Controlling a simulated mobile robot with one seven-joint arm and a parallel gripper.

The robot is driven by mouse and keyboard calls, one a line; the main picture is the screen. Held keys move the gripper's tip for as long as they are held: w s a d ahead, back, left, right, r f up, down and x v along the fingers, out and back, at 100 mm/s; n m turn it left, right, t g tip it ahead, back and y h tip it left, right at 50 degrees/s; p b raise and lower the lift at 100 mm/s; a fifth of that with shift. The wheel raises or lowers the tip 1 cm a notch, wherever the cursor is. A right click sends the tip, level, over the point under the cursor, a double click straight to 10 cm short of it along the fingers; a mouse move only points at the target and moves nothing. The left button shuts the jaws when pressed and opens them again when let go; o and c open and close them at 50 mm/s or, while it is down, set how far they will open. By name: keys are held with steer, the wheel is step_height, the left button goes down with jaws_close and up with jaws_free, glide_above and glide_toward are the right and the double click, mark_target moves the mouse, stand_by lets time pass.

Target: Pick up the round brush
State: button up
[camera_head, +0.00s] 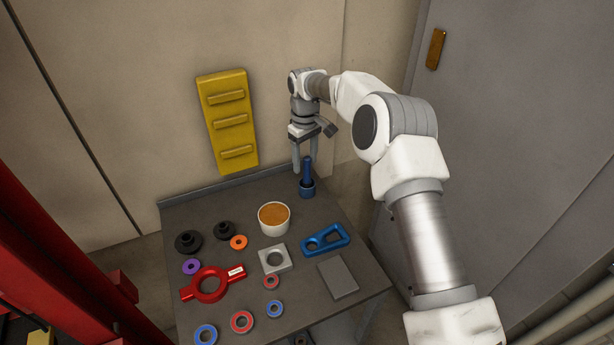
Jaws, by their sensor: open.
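A blue upright piece (307,188), with a slim stem and a wider round base, stands near the back edge of the dark table. It is the thing that looks most like the round brush, though its bristles cannot be made out. My gripper (304,167) points straight down over it. The two fingers are open, and the top of the stem shows between them. I cannot tell whether either finger touches it.
The dark table (180,212) has a white cup (274,218) with orange contents, a blue bracket (325,240), a grey plate (338,277), a square block (274,259), a red ring with handles (210,285) and several small rings. A wall with a yellow panel (228,120) stands close behind.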

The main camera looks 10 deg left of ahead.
mark_target(307, 174)
steer(key=shift+w+d+f+p, duration=0.1)
steer(key=shift+w+f+p, duration=0.1)
steer(key=shift+f, duration=1.3)
steer(key=shift+w+d+f+p, duration=0.1)
steer(key=shift+w+f+p, duration=0.05)
steer(key=shift+f, duration=1.35)
jaws_close()
